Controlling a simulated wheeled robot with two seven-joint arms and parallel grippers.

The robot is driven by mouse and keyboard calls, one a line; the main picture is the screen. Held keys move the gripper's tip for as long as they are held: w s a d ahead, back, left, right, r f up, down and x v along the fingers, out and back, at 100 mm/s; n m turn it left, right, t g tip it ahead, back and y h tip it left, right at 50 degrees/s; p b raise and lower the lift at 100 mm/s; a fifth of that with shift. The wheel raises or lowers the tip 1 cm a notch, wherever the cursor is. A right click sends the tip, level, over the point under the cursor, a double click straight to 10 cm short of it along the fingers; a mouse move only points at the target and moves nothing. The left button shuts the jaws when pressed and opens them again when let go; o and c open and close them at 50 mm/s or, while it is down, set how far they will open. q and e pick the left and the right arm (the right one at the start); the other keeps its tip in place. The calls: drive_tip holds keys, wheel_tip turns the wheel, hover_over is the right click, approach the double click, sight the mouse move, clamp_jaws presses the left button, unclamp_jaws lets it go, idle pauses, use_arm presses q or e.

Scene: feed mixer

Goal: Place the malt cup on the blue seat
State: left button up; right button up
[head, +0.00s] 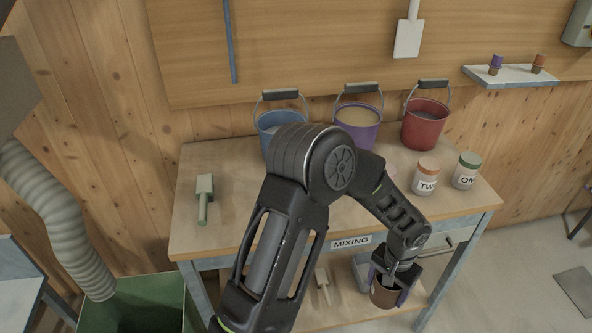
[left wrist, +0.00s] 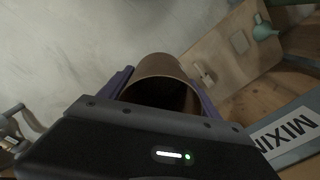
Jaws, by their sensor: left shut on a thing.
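My left gripper (head: 388,284) is shut on a brown cup (head: 384,298), taken as the malt cup. The cup hangs in front of the table's front edge, to the right of the MIXING label. In the left wrist view the cup (left wrist: 157,79) sits between two purple finger pads, and its dark open mouth faces the camera. I cannot tell from the rim what is inside. I cannot make out a blue seat in either view. My right gripper is not in view.
A lower shelf (head: 335,313) holds a tool.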

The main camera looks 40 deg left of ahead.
use_arm(q)
drive_tip(key=shift+s+a, duration=0.15)
drive_tip(key=shift+a, duration=0.15)
